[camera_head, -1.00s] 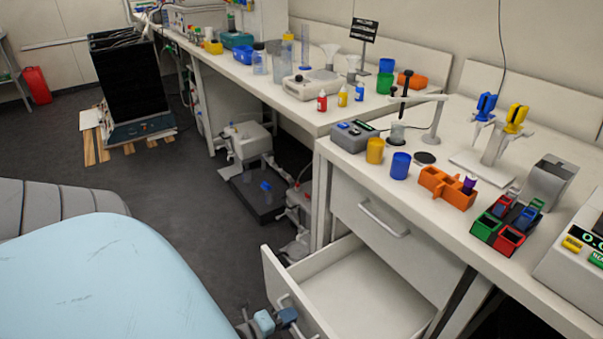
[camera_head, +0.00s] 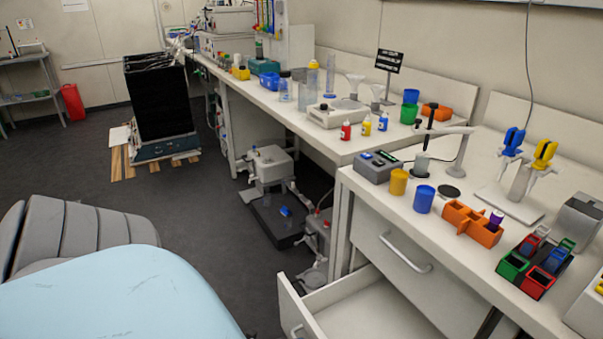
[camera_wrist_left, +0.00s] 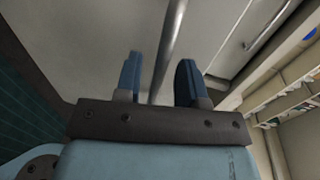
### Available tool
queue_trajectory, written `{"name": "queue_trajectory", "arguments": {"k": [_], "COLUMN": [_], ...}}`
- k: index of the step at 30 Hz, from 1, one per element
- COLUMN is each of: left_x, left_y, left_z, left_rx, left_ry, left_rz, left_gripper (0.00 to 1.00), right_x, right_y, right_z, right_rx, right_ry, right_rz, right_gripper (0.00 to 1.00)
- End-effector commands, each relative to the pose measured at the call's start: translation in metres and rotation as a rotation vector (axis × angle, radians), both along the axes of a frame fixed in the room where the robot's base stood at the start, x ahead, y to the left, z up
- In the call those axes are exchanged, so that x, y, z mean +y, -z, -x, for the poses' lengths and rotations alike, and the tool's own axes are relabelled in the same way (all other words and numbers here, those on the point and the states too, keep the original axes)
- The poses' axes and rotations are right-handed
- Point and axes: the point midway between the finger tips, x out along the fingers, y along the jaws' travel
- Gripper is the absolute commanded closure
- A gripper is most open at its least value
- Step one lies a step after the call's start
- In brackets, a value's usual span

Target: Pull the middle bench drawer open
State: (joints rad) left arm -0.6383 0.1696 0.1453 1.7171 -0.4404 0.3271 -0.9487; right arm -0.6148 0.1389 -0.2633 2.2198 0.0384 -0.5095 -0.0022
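The bench drawer (camera_head: 372,312) below the top drawer stands pulled out, its white interior empty where it shows. Its front panel (camera_head: 292,302) faces left, and part of its handle (camera_head: 297,331) shows at the bottom edge. The top drawer (camera_head: 378,240) above it is shut. In the left wrist view, my left gripper (camera_wrist_left: 158,80) has two blue fingers spread apart. A grey handle bar (camera_wrist_left: 172,45) runs between them in the picture, with gaps at both sides; I cannot tell its depth. My left gripper is outside the head view, and my right gripper is in neither view.
The benchtop (camera_head: 455,255) holds an orange rack (camera_head: 472,222), a blue cup (camera_head: 424,199), a yellow cup (camera_head: 398,182) and red and green boxes (camera_head: 535,265). Pumps and tubing (camera_head: 268,168) stand on the floor left of the drawer. Open dark floor (camera_head: 190,215) lies further left.

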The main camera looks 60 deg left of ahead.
Motion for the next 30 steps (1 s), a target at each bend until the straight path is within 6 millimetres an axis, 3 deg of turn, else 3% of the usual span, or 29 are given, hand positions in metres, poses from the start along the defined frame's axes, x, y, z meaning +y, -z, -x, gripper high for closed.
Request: {"name": "queue_trajectory", "arguments": {"k": [9,15,21,30], "left_x": [0.005,0.008,0.010,0.010], "left_y": [-0.016,-0.022,-0.026,-0.026], "left_z": [0.071,0.105,0.121,0.122], "left_rx": [0.005,0.003,0.001,0.001], "left_ry": [-0.002,-0.001,-0.001,-0.001], "left_rz": [0.000,0.001,0.000,0.000], "left_gripper": [0.64,0.64,0.64,0.64], "right_x": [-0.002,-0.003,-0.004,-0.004], "right_y": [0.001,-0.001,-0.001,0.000], "right_z": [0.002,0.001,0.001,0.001], "right_rx": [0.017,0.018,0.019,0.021], "right_ry": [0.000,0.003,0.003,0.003], "right_rz": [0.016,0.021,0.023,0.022], "right_gripper": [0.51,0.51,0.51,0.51]}}
